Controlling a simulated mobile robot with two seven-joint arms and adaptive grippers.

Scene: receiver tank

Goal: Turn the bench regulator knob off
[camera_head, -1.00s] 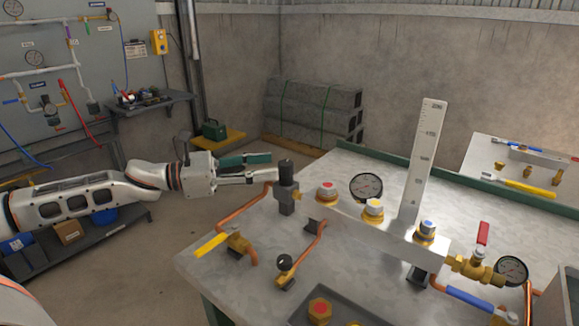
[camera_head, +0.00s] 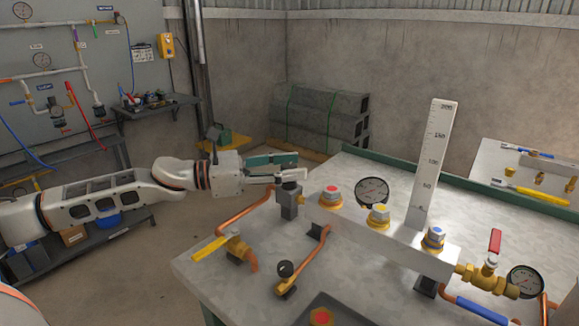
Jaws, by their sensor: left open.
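The bench regulator (camera_head: 289,203) is a grey block at the left end of the pale manifold bar on the bench. Its black knob (camera_head: 289,186) stands on top, and only its lower part shows. The fingers of my left gripper (camera_head: 300,168), one green-faced and one pale, reach in from the left at knob height and hide the upper part of the knob. The gripper is open. It seems to have the knob between its fingers, but I cannot tell whether either finger touches it. My right gripper is not in view.
Copper pipes and a yellow-handled valve (camera_head: 210,249) lie in front of the regulator. A side shelf stands at far left.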

